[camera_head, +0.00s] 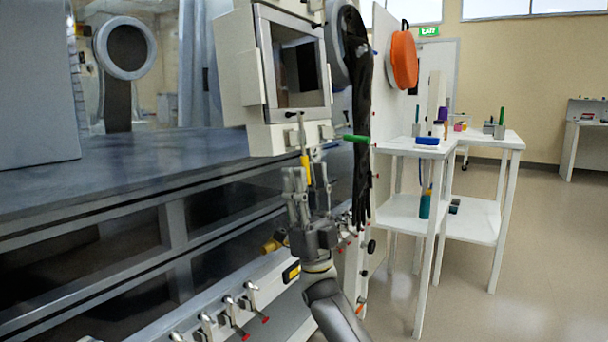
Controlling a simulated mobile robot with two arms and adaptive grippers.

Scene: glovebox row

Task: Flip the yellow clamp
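The yellow clamp (305,166) shows as a thin, nearly upright yellow handle just below the front corner of the pale box with the window. Its dark, thin upper end reaches up against the box. My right gripper (306,178) comes up from below, with its grey fingers pointing up and apart. The yellow handle shows between the fingertips, and its lower part is partly hidden by them. I cannot tell whether the fingers touch it. A green handle (356,138) sticks out to the right of the clamp. My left gripper is not in view.
The pale box with a window (292,62) stands directly above. A long black glove (363,120) hangs close on the right. Several metal toggle clamps (228,300) line the lower rail. White shelves (405,210) stand right, with open floor beyond.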

